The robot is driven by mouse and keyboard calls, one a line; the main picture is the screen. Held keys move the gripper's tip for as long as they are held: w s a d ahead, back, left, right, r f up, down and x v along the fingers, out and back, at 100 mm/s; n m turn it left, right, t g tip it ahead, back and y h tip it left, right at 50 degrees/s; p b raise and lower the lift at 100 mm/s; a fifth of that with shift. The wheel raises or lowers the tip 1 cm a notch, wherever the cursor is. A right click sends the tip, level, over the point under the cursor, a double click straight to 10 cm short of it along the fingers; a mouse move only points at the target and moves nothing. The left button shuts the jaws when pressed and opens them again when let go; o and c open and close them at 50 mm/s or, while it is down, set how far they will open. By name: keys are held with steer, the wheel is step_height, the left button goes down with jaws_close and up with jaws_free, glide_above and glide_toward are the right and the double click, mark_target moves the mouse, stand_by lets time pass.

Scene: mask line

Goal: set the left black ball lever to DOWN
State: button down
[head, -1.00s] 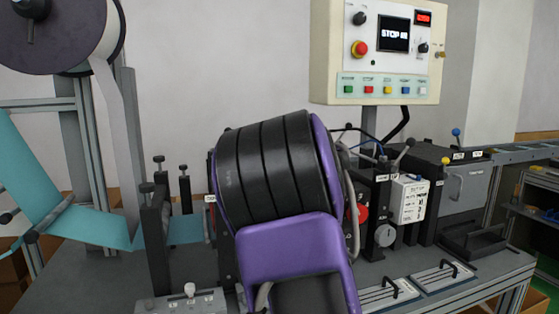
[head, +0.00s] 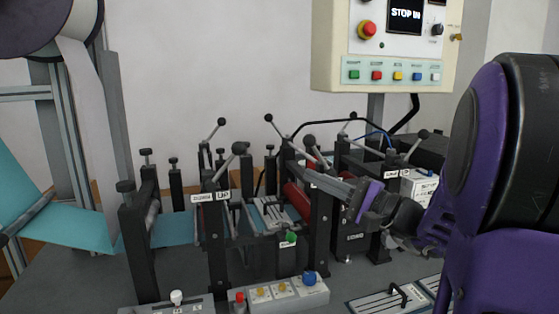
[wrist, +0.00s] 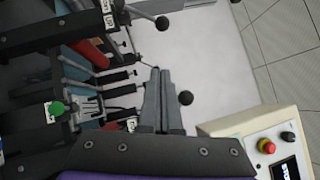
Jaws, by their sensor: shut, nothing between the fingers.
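A black ball lever (head: 239,149) rises up and to the right from the left black post in the head view. The sign (head: 222,195) on that post reads UP, and it also shows in the wrist view (wrist: 108,20). A second black ball lever (head: 309,142) stands to its right, close above my fingertips. My gripper (head: 309,176) reaches in from the right, shut and empty, with its fingers pointing left. In the wrist view its closed fingers (wrist: 161,75) lie just left of a black ball (wrist: 185,97). I cannot tell whether they touch anything.
More ball levers (head: 268,118) stand behind. Red rollers (head: 296,198) and a green knob (head: 290,238) sit between the posts. A button box (head: 285,293) is in front. The control panel (head: 390,73) hangs above right. Clear wall is behind the levers.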

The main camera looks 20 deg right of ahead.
steer(key=s+a+x, duration=0.2)
steer(key=x, duration=1)
steer(key=shift+w+a+r+p, duration=0.3)
steer(key=shift+r+p, duration=0.1)
steer(key=shift+p, duration=0.05)
steer(key=shift+r, duration=0.1)
